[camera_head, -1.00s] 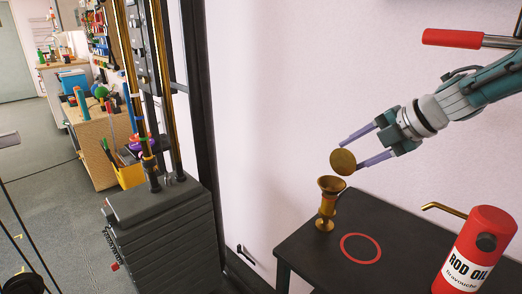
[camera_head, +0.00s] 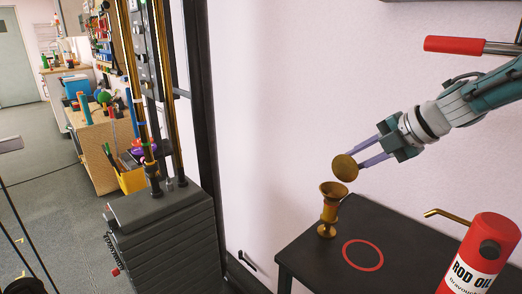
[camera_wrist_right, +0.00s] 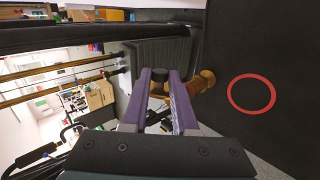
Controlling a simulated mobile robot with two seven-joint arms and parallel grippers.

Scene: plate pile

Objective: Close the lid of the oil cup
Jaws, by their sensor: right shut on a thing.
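The brass oil cup (camera_head: 328,214) stands upright on the dark table near its back left corner. Its round brass lid (camera_head: 345,168) is tilted up above the cup's mouth, to the upper right, with the mouth uncovered. I cannot tell whether it touches the rim. My right gripper (camera_head: 360,160) comes from the upper right and its purple fingers are shut on the lid. In the right wrist view the fingertips (camera_wrist_right: 160,75) are close together with a dark brown piece between them, and the brass cup (camera_wrist_right: 204,82) lies just right of them. My left gripper is not in view.
The dark table (camera_head: 310,255) bears a red ring (camera_head: 363,255) right of the cup and a red rod oil can (camera_head: 482,255) with a brass spout. A pale wall (camera_head: 290,90) rises behind. A dark weight stack (camera_head: 165,235) stands at the left.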

